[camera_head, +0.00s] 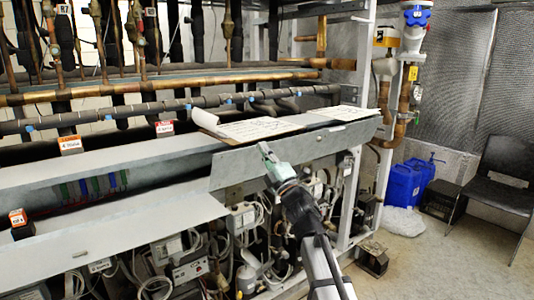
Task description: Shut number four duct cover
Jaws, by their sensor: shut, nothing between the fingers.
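A grey duct runs across the rack. Its right-hand cover (235,167) is a long flat grey panel, standing steeply along the front and rising to the right. To the left, a wide grey panel (110,236) slopes outward below an open gap, where coloured wires (92,187) show in the dark. I cannot read a number that tells which cover is number four. My gripper (265,148) is shut and empty, in front of the right-hand cover near its left end. I cannot tell whether it touches the panel. The gripper hides part of the cover.
Open papers (250,128) lie on top of the duct behind the right-hand cover. Small tags (70,144) stand along the duct. Copper pipes (160,88) run behind. Cables and control boxes (190,268) crowd below. Blue containers (405,184) and a chair (500,180) stand right.

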